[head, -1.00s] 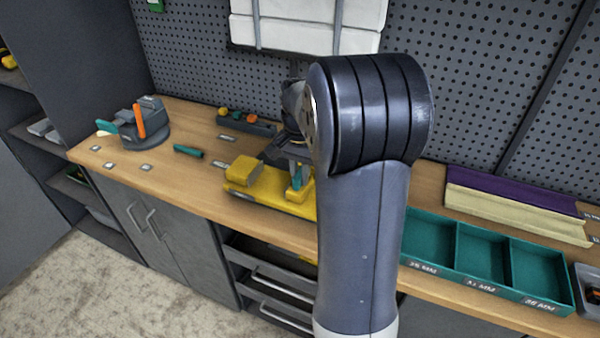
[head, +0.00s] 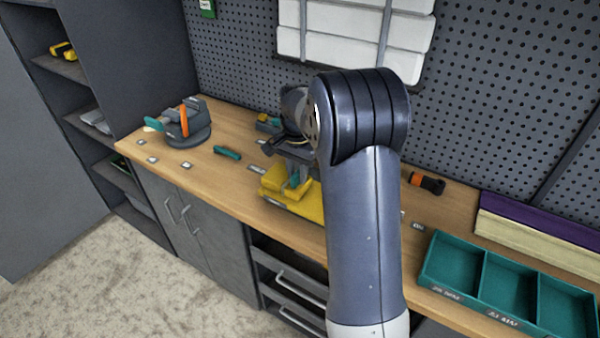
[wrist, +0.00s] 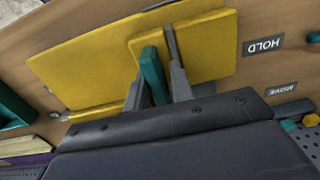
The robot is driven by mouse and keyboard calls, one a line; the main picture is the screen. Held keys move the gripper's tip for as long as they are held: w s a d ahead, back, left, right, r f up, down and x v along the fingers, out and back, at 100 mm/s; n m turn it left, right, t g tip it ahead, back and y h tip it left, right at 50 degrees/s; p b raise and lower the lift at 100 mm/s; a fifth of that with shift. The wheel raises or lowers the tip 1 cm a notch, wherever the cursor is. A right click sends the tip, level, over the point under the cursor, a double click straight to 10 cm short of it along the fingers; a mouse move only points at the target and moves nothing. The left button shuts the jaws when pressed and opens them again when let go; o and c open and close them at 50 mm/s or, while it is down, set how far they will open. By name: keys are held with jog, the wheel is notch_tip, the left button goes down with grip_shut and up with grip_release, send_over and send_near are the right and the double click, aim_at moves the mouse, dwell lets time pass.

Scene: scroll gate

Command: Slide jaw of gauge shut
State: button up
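The yellow gauge (head: 312,203) lies on the bench below my gripper. In the wrist view it shows as a large yellow plate (wrist: 210,48) beside another yellow slab (wrist: 85,70). A teal upright tab (wrist: 153,72) stands at the gauge, and it also shows in the head view (head: 294,184). My gripper (wrist: 163,60) reaches down over the gauge with one grey finger on each side of the tab. My wrist hides part of the gauge in the head view.
The label HOLD (wrist: 263,45) lies beside the gauge. A round grey fixture (head: 185,125) and a teal tool (head: 227,153) lie to the left. An orange and black tool (head: 427,183) and a teal tray (head: 478,322) are on the right. Bare wood (head: 225,185) shows along the front left.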

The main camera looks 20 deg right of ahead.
aim_at(297, 170)
jog(key=o, duration=0.3)
notch_tip(297, 170, up, 11)
jog(key=shift+f+b, duration=0.1)
jog(key=shift+b, duration=0.25)
jog(key=shift+f, duration=0.1)
dwell(0.3)
notch_tip(297, 170, down, 10)
jog(key=shift+f+p, duration=0.2)
jog(key=shift+p, duration=0.15)
jog(key=shift+s+d+f, duration=0.15)
jog(key=shift+f, duration=0.1)
jog(key=shift+s+d+r, duration=0.1)
jog(key=shift+s+d, duration=0.15)
jog(key=shift+s, duration=0.1)
jog(key=shift+r, duration=0.15)
